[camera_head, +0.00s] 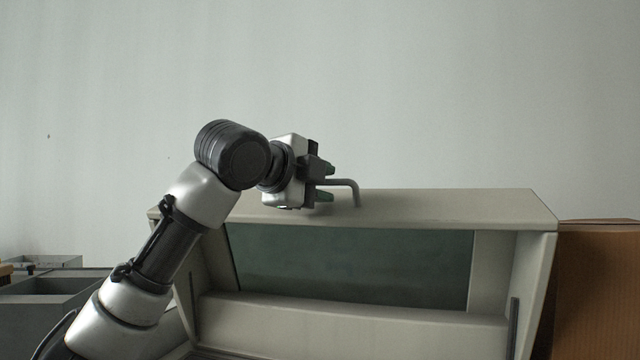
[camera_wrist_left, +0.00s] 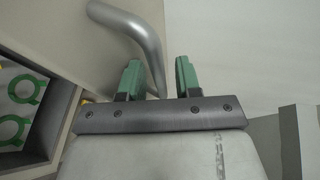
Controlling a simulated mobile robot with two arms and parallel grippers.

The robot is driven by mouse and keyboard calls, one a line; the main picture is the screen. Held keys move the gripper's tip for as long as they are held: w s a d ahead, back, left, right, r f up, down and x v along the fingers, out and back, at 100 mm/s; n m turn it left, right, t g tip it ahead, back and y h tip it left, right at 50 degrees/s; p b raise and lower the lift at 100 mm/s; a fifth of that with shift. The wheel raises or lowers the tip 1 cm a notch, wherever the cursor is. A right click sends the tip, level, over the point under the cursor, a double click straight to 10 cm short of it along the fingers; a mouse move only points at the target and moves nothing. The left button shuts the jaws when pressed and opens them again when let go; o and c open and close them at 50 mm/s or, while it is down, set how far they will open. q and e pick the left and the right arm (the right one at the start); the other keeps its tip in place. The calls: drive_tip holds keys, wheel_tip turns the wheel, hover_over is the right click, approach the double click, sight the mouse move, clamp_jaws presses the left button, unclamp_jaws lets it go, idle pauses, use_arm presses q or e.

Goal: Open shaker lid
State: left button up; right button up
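The shaker (camera_head: 350,325) is a pale beige box. Its lid (camera_head: 440,207) has a dark greenish window below its top edge; I cannot tell how far the lid is open. A bent grey handle (camera_head: 353,188) stands on the top edge, and it also shows as a curved metal bar in the left wrist view (camera_wrist_left: 137,30). My left gripper (camera_head: 326,183) is at this handle. In the wrist view, its two green fingers (camera_wrist_left: 158,75) are apart on either side of the handle's end, with gaps visible. My right gripper is not in view.
Green rings (camera_wrist_left: 20,95) show inside a pale frame at the left of the wrist view. Grey bins (camera_head: 50,300) are at the lower left.

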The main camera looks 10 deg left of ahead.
use_arm(q)
drive_tip(key=shift+s+a, duration=0.1)
drive_tip(key=shift+s, duration=0.15)
drive_tip(key=b+v, duration=0.5)
drive_tip(key=v, duration=0.5)
drive_tip(key=shift+s+a, duration=0.1)
drive_tip(key=shift+s, duration=0.05)
